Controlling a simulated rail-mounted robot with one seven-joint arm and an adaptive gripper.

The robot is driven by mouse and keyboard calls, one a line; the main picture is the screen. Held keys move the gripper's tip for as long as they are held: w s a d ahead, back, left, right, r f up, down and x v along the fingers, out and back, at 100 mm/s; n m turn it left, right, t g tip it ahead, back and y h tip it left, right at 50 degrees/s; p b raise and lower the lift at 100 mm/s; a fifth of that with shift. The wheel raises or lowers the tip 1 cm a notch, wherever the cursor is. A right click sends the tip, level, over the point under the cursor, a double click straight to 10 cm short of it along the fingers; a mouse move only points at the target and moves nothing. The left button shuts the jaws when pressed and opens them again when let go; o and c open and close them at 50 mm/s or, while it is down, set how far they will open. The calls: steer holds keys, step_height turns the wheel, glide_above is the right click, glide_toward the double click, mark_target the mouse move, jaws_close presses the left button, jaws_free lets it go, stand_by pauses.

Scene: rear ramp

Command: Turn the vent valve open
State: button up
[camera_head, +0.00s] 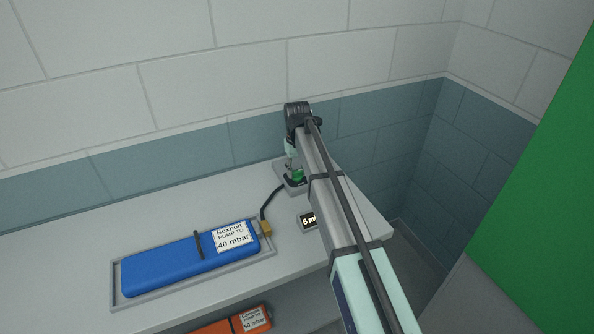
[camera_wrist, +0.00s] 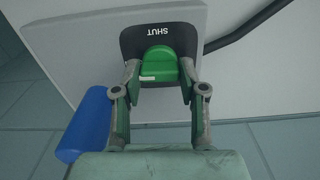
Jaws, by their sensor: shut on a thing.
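The vent valve is a green knob (camera_wrist: 158,64) on a dark plate (camera_wrist: 185,38) marked "SHUT". My gripper (camera_wrist: 158,72) is around the knob in the wrist view, one finger on each side, shut on it. In the head view the green of the knob (camera_head: 297,175) shows just below my gripper (camera_head: 293,165) at the back of the bench. A pale mark shows on the knob's near face. The arm partly hides the area to the right of the valve.
A blue pack (camera_head: 190,262) labelled "Bexholt pump to 40 mbar" lies in a grey tray (camera_head: 122,303) on the bench. A black hose (camera_head: 266,203) runs from it toward the valve. A small display (camera_head: 308,220) reads "5 m", partly hidden. An orange pack (camera_head: 225,321) sits lower down.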

mark_target(297, 171)
steer(key=shift+s+f+n, duration=0.1)
steer(key=shift+n, duration=0.2)
steer(key=o, duration=1.1)
steer(key=shift+o, duration=0.2)
step_height(297, 171, up, 12)
